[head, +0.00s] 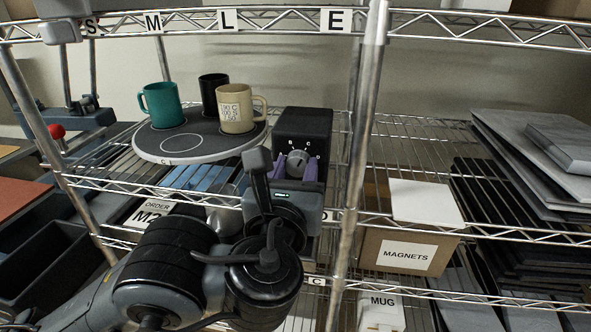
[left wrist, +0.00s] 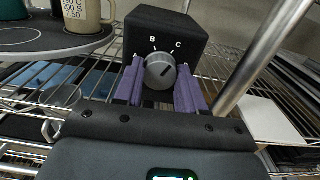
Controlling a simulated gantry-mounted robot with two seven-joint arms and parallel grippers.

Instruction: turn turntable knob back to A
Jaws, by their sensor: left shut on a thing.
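The grey turntable knob (head: 297,159) sits on the front of a black box (head: 302,127). My left gripper (left wrist: 161,84) is shut on the knob, with one purple finger on each side. It also shows in the head view (head: 297,176). The round turntable (head: 184,151) stands left of the box; its front rim carries a C. My right gripper is not in view.
A green mug (head: 162,106), a black mug (head: 209,96) and a beige mug (head: 236,116) stand on the turntable. A metal shelf post (head: 358,130) rises just right of the box. A MAGNETS carton (head: 372,249) is at lower right.

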